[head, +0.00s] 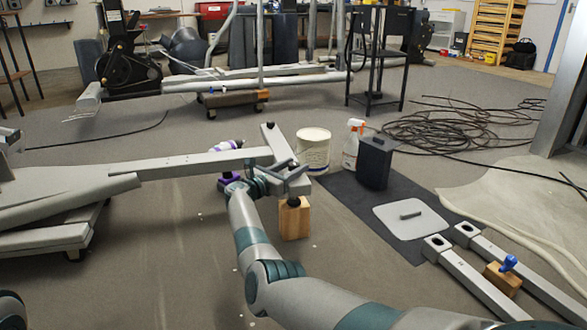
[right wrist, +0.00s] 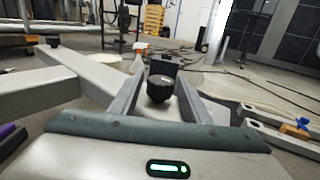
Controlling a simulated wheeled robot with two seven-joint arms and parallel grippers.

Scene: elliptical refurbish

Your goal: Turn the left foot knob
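The grey foot crossbar (head: 279,145) lies across the end of a long grey beam (head: 205,163). A black knob (right wrist: 160,88) shows at the crossbar's near end in the right wrist view. A second black knob (right wrist: 53,41) is at its far end. My right gripper (head: 291,172) is at the near end of the crossbar. In the right wrist view its two fingers (right wrist: 158,98) are open, one on each side of the near knob; I cannot tell whether they touch it. In the head view the gripper covers part of the crossbar's end. My left gripper is not in view.
A wooden block (head: 294,219) stands under the crossbar's near end. A white bucket (head: 313,152), a spray bottle (head: 351,148) and a black container (head: 375,164) stand just beyond. Two grey tubes (head: 470,280) lie at the right. Floor left of my arm is mostly clear.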

